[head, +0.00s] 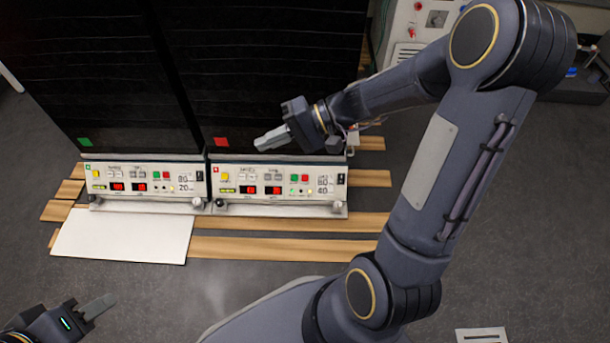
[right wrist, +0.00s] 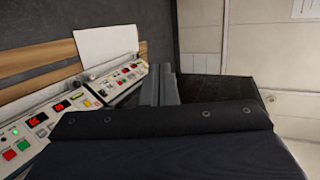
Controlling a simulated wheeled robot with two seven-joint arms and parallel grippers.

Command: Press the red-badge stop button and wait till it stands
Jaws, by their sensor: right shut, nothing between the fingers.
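The red-badge shaker (head: 265,75) is the right one of two tall dark cabinets, with a red square badge (head: 221,142) at its lower left. Its white control panel (head: 225,201) has a small green button (head: 293,178) beside a red button (head: 305,178). In the right wrist view these show as a green button (right wrist: 22,145) and a red button (right wrist: 8,154). My right gripper (head: 262,142) is shut and empty, above the panel's upper edge and left of those buttons, apart from them. My left gripper (head: 108,302) is low at the left, far from the panels; its jaw gap is unclear.
The green-badge shaker (head: 90,75) stands close on the left with a like panel (head: 105,193). A white sheet (head: 120,235) lies on wooden slats (head: 290,247) in front. Grey floor is clear before the slats. A light cabinet (head: 408,25) stands behind my right arm.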

